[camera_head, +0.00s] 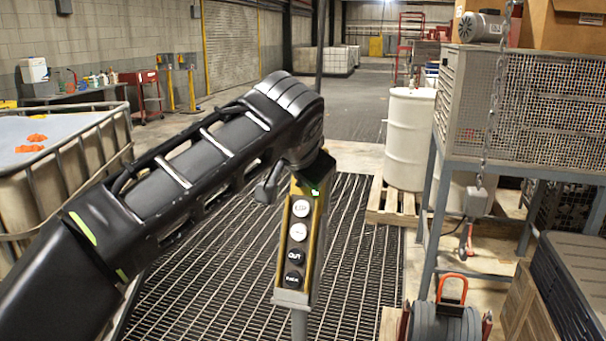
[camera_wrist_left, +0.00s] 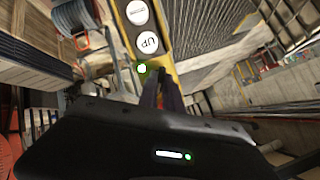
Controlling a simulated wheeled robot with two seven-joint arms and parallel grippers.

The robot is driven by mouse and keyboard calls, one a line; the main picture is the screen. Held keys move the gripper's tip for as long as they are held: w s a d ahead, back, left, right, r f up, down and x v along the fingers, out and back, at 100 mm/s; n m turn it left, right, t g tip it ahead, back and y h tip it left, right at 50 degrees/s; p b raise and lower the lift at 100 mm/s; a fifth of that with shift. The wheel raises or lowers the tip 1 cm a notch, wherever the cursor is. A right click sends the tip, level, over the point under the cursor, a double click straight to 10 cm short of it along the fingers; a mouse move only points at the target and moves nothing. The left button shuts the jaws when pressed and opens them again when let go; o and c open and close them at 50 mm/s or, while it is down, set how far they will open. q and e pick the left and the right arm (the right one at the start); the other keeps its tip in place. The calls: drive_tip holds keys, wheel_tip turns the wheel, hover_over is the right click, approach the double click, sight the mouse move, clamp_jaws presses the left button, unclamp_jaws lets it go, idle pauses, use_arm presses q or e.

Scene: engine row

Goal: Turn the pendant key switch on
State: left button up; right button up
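The yellow pendant (camera_head: 297,237) hangs upright in the middle of the head view, with white and black round buttons down its face. A small green light (camera_head: 315,192) glows near its top; it also shows in the left wrist view (camera_wrist_left: 142,68). My left arm comes in from the left and ends at the pendant's top, hiding the key switch in the head view. In the left wrist view my left gripper (camera_wrist_left: 161,82) has its two fingers close together at the pendant face, beside the green light. A small dark piece, seemingly the key, shows between the fingertips, mostly hidden.
A wire cage on a steel stand (camera_head: 520,110) and a hanging chain (camera_head: 494,110) are to the right. A white drum (camera_head: 408,140) stands on a pallet behind. A caged tank (camera_head: 60,190) is at the left. Open floor grating (camera_head: 365,235) surrounds the pendant.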

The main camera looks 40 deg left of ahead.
use_arm(q)
drive_tip(key=o, duration=0.5)
drive_tip(key=shift+c, duration=0.2)
drive_tip(key=shift+s, duration=0.1)
drive_tip(key=v, duration=0.7)
drive_tip(key=shift+s+d+r, duration=0.15)
drive_tip(key=shift+s+r, duration=0.05)
